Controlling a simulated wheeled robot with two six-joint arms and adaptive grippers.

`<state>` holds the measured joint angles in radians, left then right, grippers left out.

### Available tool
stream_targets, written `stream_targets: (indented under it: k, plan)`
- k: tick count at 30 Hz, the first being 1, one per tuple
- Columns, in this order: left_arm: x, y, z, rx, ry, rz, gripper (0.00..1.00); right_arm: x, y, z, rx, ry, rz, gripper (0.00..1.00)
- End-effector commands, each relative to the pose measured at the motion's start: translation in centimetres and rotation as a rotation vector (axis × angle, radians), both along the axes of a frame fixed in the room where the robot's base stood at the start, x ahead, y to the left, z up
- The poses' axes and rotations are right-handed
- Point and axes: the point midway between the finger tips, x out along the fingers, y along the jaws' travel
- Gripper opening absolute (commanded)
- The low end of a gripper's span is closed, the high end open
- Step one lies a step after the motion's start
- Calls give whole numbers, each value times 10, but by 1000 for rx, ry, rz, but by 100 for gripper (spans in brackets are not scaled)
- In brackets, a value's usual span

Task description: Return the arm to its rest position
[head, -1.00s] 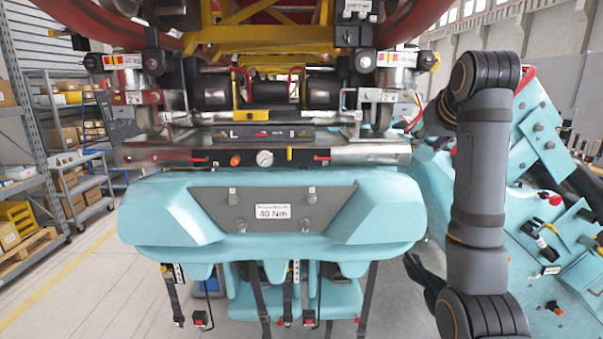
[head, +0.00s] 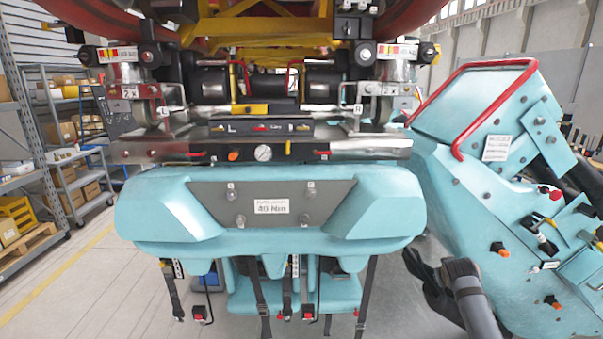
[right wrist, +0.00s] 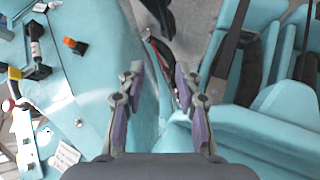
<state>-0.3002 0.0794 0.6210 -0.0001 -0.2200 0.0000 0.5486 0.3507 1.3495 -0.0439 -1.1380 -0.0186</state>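My right arm shows at the lower right of the head view, with a dark rounded link in front of the teal car parts. My right gripper (right wrist: 158,80) shows in the right wrist view, its two fingers with purple pads spread apart. Nothing is held between them; teal bodywork and a grey floor patch lie beyond the gap. In the head view I cannot clearly make out the right gripper. My left arm and gripper are in no view.
The teal front (head: 270,240) of a coaster car with a gauge (head: 263,153) fills the centre. Another teal car part with a red bar (head: 480,100) stands at right. Straps (head: 258,300) hang below. Shelves (head: 75,130) stand at left; the floor (head: 100,265) at lower left is clear.

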Motion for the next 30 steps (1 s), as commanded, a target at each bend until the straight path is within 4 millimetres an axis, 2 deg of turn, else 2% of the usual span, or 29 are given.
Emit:
stream_targets:
  k: [1, 3, 6, 9, 11, 12, 17, 18, 20, 21, 23, 24, 26, 27, 29, 30]
  plan:
    - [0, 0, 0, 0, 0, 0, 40, 20, 4, 20, -17, -122, 43, 34]
    - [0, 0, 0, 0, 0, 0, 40, 44, 13, 54, -43, -307, 109, 34]
    - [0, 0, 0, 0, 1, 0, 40, 66, 28, 104, -73, -552, 192, 34]
    - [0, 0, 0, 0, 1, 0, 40, 73, 42, 151, -101, -768, 264, 34]
    - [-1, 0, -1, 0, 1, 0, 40, 72, 51, 174, -114, -883, 301, 34]
    - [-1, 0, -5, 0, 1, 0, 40, 70, 50, 131, -94, -815, 290, 34]
    - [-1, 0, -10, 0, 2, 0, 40, 56, 52, 22, -39, -658, 271, 34]
    - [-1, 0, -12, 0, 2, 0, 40, 48, 53, -9, -25, -614, 265, 34]
    - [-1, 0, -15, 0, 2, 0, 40, 35, 55, -58, -1, -544, 256, 34]
    - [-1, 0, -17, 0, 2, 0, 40, 23, 57, -92, 14, -494, 248, 34]
    - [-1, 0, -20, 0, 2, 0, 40, 1, 60, -144, 38, -416, 238, 34]
    - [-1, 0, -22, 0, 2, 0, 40, -15, 63, -178, 55, -364, 230, 34]
    - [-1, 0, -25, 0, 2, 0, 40, -43, 66, -228, 78, -285, 219, 34]
    - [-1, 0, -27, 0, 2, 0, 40, -64, 70, -260, 94, -233, 211, 34]
    - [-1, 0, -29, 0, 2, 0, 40, -97, 75, -306, 117, -155, 199, 34]
    - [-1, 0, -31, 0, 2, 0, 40, -121, 78, -335, 130, -103, 191, 34]
